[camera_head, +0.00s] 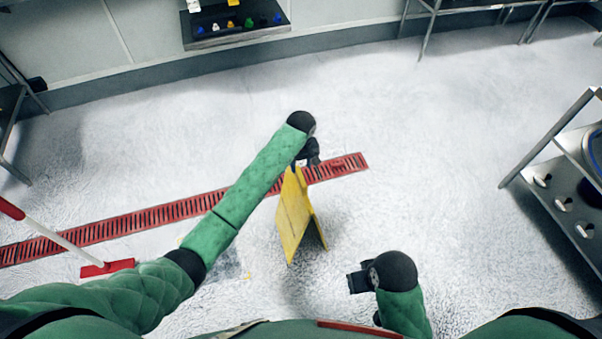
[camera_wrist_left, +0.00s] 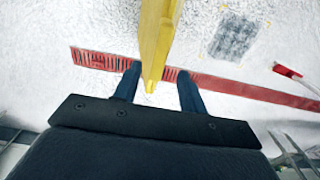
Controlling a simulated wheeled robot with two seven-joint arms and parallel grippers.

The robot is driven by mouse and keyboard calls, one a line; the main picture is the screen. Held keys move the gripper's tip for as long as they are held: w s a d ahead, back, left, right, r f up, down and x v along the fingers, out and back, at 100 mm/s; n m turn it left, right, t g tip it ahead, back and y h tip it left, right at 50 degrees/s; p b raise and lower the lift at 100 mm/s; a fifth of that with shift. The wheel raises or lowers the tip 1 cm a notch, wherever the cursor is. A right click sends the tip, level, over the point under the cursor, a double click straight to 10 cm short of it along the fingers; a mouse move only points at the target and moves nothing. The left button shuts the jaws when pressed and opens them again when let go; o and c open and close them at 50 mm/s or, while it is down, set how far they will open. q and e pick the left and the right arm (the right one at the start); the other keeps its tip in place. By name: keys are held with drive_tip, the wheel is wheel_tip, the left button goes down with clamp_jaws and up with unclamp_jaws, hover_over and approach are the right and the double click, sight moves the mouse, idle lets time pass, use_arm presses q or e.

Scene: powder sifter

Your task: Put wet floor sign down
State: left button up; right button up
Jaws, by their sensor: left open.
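The yellow wet floor sign (camera_head: 294,217) stands upright on the white floor with its two panels spread, in the middle of the head view. In the left wrist view the top of the sign (camera_wrist_left: 157,45) lies between my two fingers. My left gripper (camera_head: 305,163) is right at the top edge of the sign, and it also shows in the left wrist view (camera_wrist_left: 158,88). Its fingers are open with gaps at the sides of the sign. My right gripper (camera_head: 358,281) is low in the head view, apart from the sign; its fingers are too unclear to tell their state.
A red floor drain grate (camera_head: 130,220) runs behind the sign. A red squeegee (camera_head: 107,268) with a white handle is at the left. A metal shelf rack (camera_head: 560,205) stands at the right, another shelf (camera_head: 235,33) at the back wall. The floor between is mostly free.

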use_arm(q)
drive_tip(key=shift+r, duration=1.8)
drive_tip(key=s+f+m+h, duration=0.1)
drive_tip(key=s+f+m, duration=0.15)
drive_tip(key=s, duration=0.85)
drive_tip(key=s+a+r+m, duration=0.1)
drive_tip(key=s+a, duration=0.4)
drive_tip(key=s, duration=0.5)
drive_tip(key=s+a+r+m+t, duration=0.1)
drive_tip(key=s+a, duration=0.4)
drive_tip(key=s, duration=0.5)
drive_tip(key=s+a+r+m+t, duration=0.1)
drive_tip(key=s+a+r, duration=0.2)
drive_tip(key=s, duration=0.6)
drive_tip(key=shift+s+a+h, duration=0.3)
drive_tip(key=shift+s+a, duration=0.1)
drive_tip(key=shift+a, duration=0.5)
drive_tip(key=shift+c, duration=0.6)
